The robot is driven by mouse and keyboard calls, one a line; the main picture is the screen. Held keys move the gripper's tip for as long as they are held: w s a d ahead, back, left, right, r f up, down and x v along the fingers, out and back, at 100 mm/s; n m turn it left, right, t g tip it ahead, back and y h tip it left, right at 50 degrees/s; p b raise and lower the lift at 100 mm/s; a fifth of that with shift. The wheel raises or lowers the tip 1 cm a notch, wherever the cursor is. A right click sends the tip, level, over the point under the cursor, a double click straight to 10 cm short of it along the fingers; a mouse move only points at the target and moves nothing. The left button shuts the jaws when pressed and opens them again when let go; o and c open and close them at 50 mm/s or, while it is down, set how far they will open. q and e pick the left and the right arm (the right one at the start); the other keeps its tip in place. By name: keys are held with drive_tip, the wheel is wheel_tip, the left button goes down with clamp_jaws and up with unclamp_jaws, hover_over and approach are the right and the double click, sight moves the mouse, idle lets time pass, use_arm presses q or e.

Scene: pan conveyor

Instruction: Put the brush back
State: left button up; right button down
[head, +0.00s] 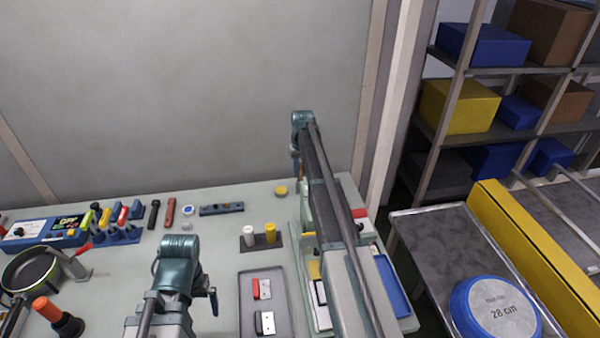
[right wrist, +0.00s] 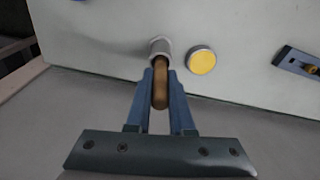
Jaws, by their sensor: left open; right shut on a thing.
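My right arm reaches out over the far right part of the table, and its gripper (head: 297,160) points down near the back edge. In the right wrist view the right gripper (right wrist: 160,85) is shut on the brown wooden handle of the brush (right wrist: 160,88). A grey metal cylinder (right wrist: 160,48) is at the handle's far end; I cannot tell whether it is part of the brush or a holder. The brush is small in the head view. My left gripper (head: 212,298) is low in the head view, open and empty, partly hidden by its arm.
A yellow disc (head: 281,190) lies beside the right gripper. A dark holder (head: 262,241) carries a white and a yellow cup. A grey tray (head: 244,300) holds small pieces. A pan (head: 30,270) and several tools are at left. A conveyor with a yellow rail (head: 530,265) is at right.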

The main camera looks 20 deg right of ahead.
drive_tip(key=shift+f, duration=0.15)
drive_tip(key=c, duration=0.8)
unclamp_jaws()
drive_tip(key=r+p, duration=0.8)
drive_tip(key=s+r+p, duration=0.1)
drive_tip(key=r+p, duration=0.3)
drive_tip(key=shift+s+r, duration=0.1)
